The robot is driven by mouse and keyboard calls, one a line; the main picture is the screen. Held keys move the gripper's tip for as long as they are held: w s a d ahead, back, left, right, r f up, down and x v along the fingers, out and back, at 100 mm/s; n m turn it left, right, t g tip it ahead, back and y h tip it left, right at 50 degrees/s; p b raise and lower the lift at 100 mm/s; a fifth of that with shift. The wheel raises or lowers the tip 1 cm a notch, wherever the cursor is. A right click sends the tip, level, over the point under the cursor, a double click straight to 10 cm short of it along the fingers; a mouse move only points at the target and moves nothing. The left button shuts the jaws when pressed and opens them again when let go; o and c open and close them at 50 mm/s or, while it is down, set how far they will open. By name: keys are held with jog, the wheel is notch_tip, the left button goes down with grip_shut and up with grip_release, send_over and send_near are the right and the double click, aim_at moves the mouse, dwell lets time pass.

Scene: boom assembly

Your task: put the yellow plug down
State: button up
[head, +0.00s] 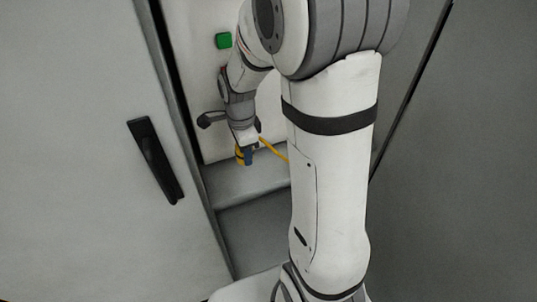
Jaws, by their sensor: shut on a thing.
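The yellow plug (240,156) shows in the head view at the end of my arm, just above a grey ledge (228,187) inside an open cabinet. My gripper (246,148) points down and is shut on the plug. A yellow cable (271,149) runs from near the plug down to the right and passes behind my arm. The gripper's dark fingers hide part of the plug. I cannot tell whether the plug touches the ledge.
A grey door with a black handle (155,160) stands at the left. A grey panel (465,130) bounds the right side. The ledge left of the gripper is bare. My arm hides much of the cabinet's right part.

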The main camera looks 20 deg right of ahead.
aim_at(247, 176)
notch_tip(247, 176, down, 8)
jog(key=shift+f, duration=0.2)
jog(key=o, duration=1.3)
jog(key=shift+c, duration=0.2)
jog(key=shift+r, duration=0.1)
